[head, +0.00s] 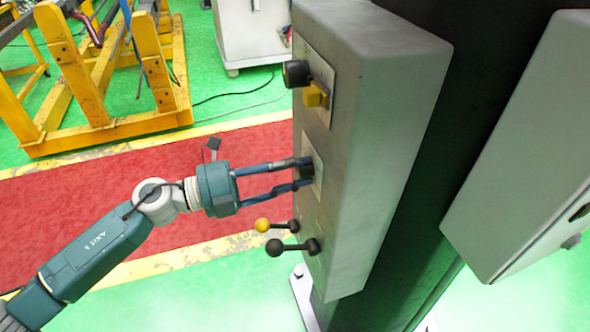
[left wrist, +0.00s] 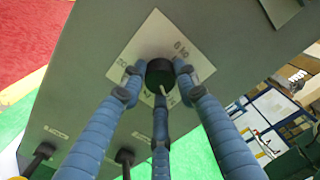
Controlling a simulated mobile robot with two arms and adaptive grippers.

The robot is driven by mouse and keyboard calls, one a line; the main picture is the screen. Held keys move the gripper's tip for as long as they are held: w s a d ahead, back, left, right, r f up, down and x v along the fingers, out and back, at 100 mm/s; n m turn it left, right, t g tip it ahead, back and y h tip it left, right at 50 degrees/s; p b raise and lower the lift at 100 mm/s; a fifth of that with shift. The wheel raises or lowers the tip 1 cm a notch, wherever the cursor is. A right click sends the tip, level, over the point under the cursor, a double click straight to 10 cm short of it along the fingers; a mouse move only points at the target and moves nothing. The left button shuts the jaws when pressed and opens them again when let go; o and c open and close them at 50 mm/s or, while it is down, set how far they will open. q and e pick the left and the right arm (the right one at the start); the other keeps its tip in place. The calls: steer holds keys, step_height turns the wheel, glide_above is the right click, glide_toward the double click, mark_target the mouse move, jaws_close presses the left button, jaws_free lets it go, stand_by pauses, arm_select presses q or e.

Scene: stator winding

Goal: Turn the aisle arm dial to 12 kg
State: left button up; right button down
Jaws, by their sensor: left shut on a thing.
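My left gripper (head: 303,172) reaches in from the left to the front of a grey control box. Its blue fingers are closed around a small black dial on a pale square plate (head: 318,174). In the left wrist view the black dial (left wrist: 160,74) sits between the fingertips of the left gripper (left wrist: 158,82), with a light pointer mark toward its lower edge. The plate (left wrist: 150,35) carries small markings; one at the upper right looks like a kg figure, but the others are partly hidden by the fingers. My right gripper is not in view.
Below are a yellow-tipped lever (head: 263,225) and a black-tipped lever (head: 275,247). A second grey box (head: 525,150) stands right; a yellow frame (head: 75,70) stands back left.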

arm_select(q)
steer(key=o, duration=1.2)
steer(key=shift+w, duration=0.1)
steer(key=shift+c, duration=0.2)
steer(key=shift+a, duration=0.15)
steer(key=shift+s+a, duration=0.2)
steer(key=shift+a, duration=0.15)
steer(key=v, duration=1.1)
